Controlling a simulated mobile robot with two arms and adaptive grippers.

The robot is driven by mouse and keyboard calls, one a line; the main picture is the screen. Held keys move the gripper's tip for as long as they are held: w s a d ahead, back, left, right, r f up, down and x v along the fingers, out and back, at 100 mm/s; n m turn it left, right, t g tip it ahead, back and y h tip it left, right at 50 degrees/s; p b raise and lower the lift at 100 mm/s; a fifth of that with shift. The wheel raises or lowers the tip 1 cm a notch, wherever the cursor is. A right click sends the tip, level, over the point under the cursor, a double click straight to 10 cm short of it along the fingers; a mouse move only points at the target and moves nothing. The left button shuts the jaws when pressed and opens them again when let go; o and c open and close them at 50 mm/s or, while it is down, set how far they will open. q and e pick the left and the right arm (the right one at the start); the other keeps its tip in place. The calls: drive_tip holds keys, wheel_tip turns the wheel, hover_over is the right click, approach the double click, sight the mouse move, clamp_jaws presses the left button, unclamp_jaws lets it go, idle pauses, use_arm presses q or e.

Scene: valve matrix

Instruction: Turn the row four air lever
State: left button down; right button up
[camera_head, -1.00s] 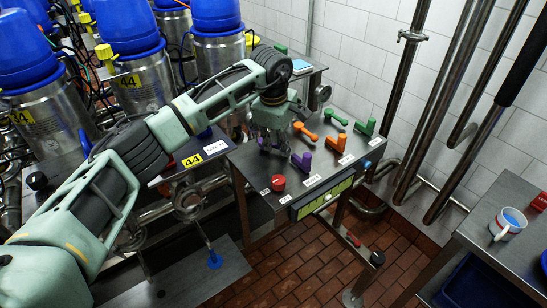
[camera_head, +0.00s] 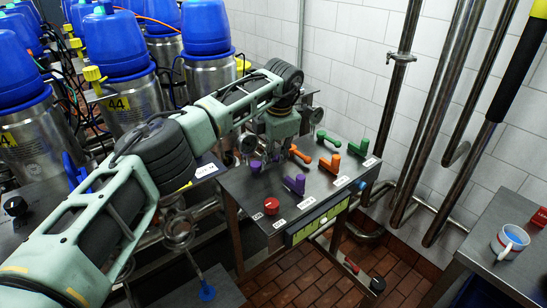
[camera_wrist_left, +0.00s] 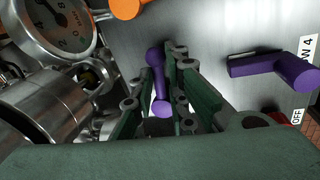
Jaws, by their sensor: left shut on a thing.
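The dark metal valve panel (camera_head: 270,183) carries levers in purple, orange and green. My left gripper (camera_head: 262,160) is over the panel's left part, at the purple lever (camera_head: 255,166) farthest left. In the left wrist view this purple lever (camera_wrist_left: 158,85) stands between the green fingers of my left gripper (camera_wrist_left: 160,98), which are shut on it. A second purple lever (camera_head: 294,184) sits apart to the right, and its label in the left wrist view (camera_wrist_left: 275,67) reads partly "W 4". My right gripper is not in view.
Two orange levers (camera_head: 331,163) and two green levers (camera_head: 358,147) stand farther back. A red button (camera_head: 270,206) is at the panel's front left. Gauges (camera_wrist_left: 52,25) and metal piping are close beside the gripper. A side table with a mug (camera_head: 509,242) stands at right.

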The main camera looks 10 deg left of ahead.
use_arm(q)
drive_tip(key=shift+w+a+r+n, duration=0.35)
drive_tip(key=shift+w+a+n, duration=0.15)
drive_tip(key=shift+n, duration=0.5)
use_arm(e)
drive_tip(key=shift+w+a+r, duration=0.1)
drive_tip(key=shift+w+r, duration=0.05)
use_arm(q)
drive_tip(key=c, duration=1.9)
unclamp_jaws()
drive_tip(key=shift+o, duration=0.2)
drive_tip(key=shift+f, duration=0.2)
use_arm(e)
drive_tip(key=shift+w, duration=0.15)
use_arm(q)
drive_tip(key=shift+r, duration=0.1)
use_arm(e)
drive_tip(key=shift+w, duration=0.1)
use_arm(q)
wheel_tip(320, 180, up, 12)
drive_tip(key=s+d, duration=0.1)
drive_tip(key=shift+s+d, duration=0.25)
drive_tip(key=shift+d, duration=0.15)
drive_tip(key=shift+f, duration=0.2)
